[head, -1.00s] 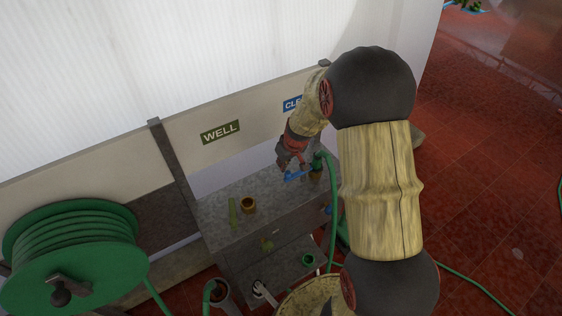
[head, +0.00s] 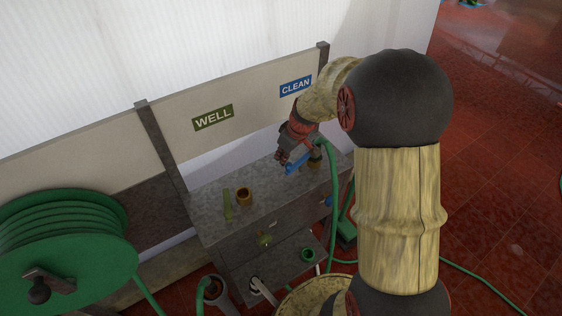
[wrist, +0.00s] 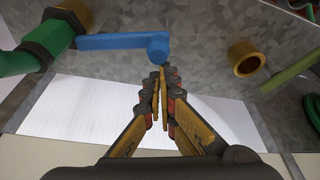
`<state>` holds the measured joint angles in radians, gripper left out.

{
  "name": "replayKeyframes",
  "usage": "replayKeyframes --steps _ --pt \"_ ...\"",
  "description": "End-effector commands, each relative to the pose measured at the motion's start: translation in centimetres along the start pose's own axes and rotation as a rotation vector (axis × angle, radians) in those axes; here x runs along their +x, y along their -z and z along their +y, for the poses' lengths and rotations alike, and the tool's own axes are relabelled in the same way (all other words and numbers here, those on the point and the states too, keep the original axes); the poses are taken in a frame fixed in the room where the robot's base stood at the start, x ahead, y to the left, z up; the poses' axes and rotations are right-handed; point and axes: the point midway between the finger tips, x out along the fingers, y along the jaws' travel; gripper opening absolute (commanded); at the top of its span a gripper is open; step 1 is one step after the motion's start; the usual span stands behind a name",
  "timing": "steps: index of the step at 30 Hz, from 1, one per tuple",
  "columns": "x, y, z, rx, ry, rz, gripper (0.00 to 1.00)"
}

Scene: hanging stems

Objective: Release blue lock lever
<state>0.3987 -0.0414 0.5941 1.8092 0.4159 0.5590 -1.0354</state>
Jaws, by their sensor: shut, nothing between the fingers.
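The blue lock lever (head: 295,164) shows beside the green hose coupling at the right end of the grey bench. In the wrist view the lever (wrist: 112,42) runs from the green coupling (wrist: 45,45) to a rounded free end. My gripper (head: 281,158) is at the lever's free end. In the wrist view my gripper (wrist: 160,72) has its fingertips together, with nothing between them, just by that rounded end. I cannot tell whether they touch it. A brass socket (wrist: 77,10) is partly hidden behind the coupling.
An empty brass ring (head: 244,197) and a green bar (head: 227,204) are on the bench top (head: 270,185). A WELL sign (head: 212,117) and a CLEAN sign (head: 295,86) are on the back panel. A green hose (head: 333,190) hangs down at the right. A hose reel (head: 70,245) stands at the left.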

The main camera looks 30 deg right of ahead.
Motion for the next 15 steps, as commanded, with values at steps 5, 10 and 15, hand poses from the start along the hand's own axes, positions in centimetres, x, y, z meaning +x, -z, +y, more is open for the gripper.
replayKeyframes --steps 5,10,15 --pt "0.1 -1.2 -0.2 -0.138 0.046 0.003 0.00" --pt "-0.4 -2.4 -0.5 -0.291 0.101 0.002 0.00" --pt "-1.0 -3.6 -0.5 -0.443 0.155 0.001 0.00"
